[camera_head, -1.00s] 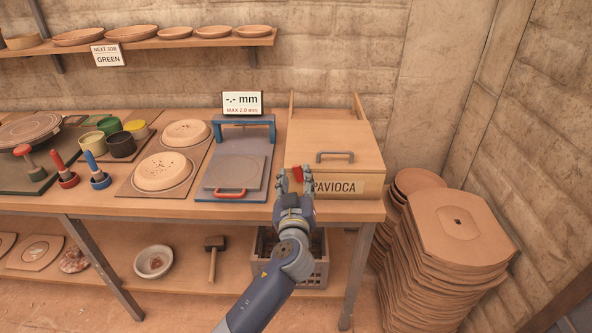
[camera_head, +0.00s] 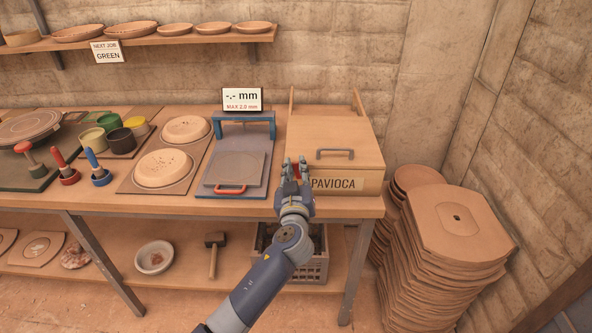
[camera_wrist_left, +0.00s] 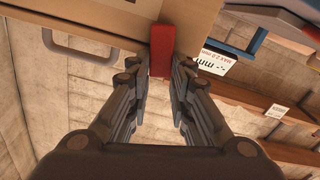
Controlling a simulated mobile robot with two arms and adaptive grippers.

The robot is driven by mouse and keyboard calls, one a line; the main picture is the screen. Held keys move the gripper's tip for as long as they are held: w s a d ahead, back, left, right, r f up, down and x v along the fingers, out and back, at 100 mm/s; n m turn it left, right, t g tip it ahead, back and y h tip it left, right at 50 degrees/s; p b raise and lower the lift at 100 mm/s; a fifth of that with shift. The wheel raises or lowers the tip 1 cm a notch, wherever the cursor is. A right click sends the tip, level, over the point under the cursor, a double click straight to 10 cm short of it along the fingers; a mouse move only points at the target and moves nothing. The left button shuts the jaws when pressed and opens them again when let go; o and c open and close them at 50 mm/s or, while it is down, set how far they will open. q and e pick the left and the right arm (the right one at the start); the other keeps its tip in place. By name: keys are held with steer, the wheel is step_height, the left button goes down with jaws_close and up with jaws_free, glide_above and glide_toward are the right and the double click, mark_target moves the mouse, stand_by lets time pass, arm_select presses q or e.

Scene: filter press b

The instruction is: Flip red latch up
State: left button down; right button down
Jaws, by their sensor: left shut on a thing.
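The red latch (camera_wrist_left: 161,50) is on the front left of the wooden box labelled PAVIOCA (camera_head: 334,150). In the head view only a little red shows between the fingers. My left gripper (camera_head: 296,169) reaches up to the box front, and its fingers are shut on the red latch. In the left wrist view, the fingers of the left gripper (camera_wrist_left: 161,75) lie on both sides of the latch, whose outer end stands between the fingertips. The fingers partly cover the latch in the head view. My right gripper is not in view.
Left of the box is a blue-framed press (camera_head: 236,160) with a red handle, below a mm display (camera_head: 242,99). The box lid has a grey handle (camera_head: 335,153). Stacked boards (camera_head: 450,240) stand right of the table. A crate (camera_head: 312,262) sits below.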

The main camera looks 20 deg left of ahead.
arm_select(q)
steer(key=shift+w+d+m+b, duration=0.1)
steer(key=shift+d+m+b, duration=0.2)
steer(key=shift+m, duration=0.45)
steer(key=shift+d+m+b, duration=0.15)
steer(key=shift+m+b, duration=0.15)
steer(key=shift+m, duration=0.45)
steer(key=c, duration=1.4)
jaws_free()
steer(key=shift+c, duration=0.2)
steer(key=v, duration=1.2)
